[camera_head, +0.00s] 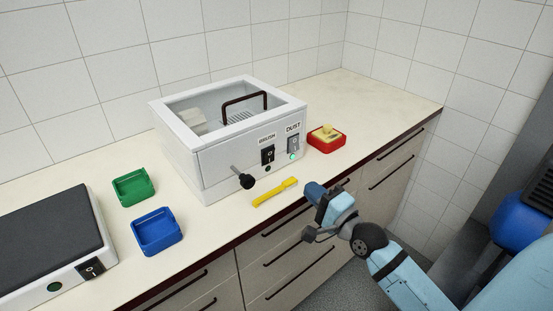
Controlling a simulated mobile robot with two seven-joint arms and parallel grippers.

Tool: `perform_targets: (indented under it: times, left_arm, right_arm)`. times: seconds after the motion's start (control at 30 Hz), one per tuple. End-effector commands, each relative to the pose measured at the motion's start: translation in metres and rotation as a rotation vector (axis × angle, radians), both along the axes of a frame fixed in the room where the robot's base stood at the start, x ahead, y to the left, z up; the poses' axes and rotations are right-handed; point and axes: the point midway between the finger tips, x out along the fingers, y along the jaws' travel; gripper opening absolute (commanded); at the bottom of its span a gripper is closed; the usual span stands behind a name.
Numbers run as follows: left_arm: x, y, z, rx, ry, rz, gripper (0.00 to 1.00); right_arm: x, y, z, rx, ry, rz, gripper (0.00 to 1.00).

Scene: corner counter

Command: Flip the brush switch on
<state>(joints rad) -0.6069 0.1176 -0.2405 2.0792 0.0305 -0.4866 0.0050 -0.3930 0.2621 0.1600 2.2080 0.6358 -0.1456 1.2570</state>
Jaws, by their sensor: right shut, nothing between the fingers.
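A white box machine (185,160) with a clear top stands on the counter. Its front carries a black rocker switch (267,155) under the BRUSH label, with a dark, unlit lamp (267,169) below it. To the right, under the DUST label, is a grey switch (293,144) with a lit green lamp (293,156). My right gripper (318,208) is at the counter's front edge, below and right of the BRUSH switch and apart from the machine. It is shut and empty. My left gripper is out of view.
A black knob (246,181) sticks out of the machine's front. A yellow brush-like tool (275,193) lies before it. A red tray (326,146) with a yellow item sits right. Green (133,195) and blue (157,241) trays and a dark-topped device (48,240) are left.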

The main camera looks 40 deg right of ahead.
Motion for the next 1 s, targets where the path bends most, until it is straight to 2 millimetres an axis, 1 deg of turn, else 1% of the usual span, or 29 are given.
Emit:
perform_targets:
  times: [0.17, 0.5, 0.6, 0.7, 0.8, 1.0]
  left_arm:
    - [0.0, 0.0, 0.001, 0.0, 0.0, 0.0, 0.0]
    - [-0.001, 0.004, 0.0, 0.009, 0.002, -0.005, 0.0]
    - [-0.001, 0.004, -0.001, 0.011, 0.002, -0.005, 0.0]
    - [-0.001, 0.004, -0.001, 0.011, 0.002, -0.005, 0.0]
    - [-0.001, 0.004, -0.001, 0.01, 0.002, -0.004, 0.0]
    - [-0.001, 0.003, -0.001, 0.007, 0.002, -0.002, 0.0]
  right_arm:
    - [0.025, 0.002, 0.005, 0.001, -0.004, 0.0, 0.0]
    - [0.094, 0.008, 0.013, 0.001, -0.003, 0.0, 0.0]
    - [0.111, 0.009, 0.014, -0.001, -0.002, 0.001, 0.0]
    - [0.123, 0.01, 0.016, 0.0, -0.001, 0.001, 0.0]
    - [0.13, 0.01, 0.016, 0.0, 0.0, 0.0, 0.0]
    - [0.134, 0.011, 0.017, 0.0, 0.0, 0.001, 0.0]
